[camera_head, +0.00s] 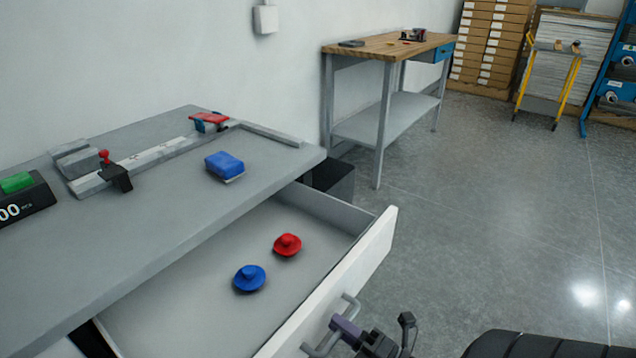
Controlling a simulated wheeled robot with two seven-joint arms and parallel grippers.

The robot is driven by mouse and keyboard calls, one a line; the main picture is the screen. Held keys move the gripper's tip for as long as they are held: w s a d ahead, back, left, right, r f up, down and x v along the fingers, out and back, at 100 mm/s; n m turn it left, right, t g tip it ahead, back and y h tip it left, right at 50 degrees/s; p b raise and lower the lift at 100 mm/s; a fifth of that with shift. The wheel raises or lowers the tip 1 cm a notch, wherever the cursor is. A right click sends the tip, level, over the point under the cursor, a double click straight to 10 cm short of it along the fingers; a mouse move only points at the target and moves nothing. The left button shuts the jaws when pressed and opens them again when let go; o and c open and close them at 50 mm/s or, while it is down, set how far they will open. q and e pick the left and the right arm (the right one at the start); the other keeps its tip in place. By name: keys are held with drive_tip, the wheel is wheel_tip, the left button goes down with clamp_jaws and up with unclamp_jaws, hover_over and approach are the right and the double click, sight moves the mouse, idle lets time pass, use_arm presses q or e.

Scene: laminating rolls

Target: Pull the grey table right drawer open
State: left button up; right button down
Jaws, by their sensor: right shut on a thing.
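The grey table (140,232) fills the left side. Its right drawer (200,290) stands pulled well out, with its white front (372,252) apart from the table's edge. My right gripper (345,328) is at the bottom of the view, shut on the metal drawer handle (350,299). Part of this gripper and its arm are cut off by the lower edge of the picture. A blue knob-shaped piece (249,278) and a red one (287,244) lie inside the drawer. My left gripper is out of view.
On the grey tabletop are a blue block (224,165), a long metal rail tool (150,162) and a black display unit (27,201). A dark bin (334,180) stands behind the drawer. A wooden-topped workbench (385,45) stands farther back. Open floor (500,200) lies to the right.

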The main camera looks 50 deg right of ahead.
drive_tip(key=v, duration=0.3)
drive_tip(key=shift+s+r, duration=0.2)
drive_tip(key=shift+r, duration=0.05)
drive_tip(key=c, duration=0.7)
unclamp_jaws()
drive_tip(key=a+v, duration=0.1)
drive_tip(key=v, duration=0.9)
drive_tip(key=shift+d, duration=0.45)
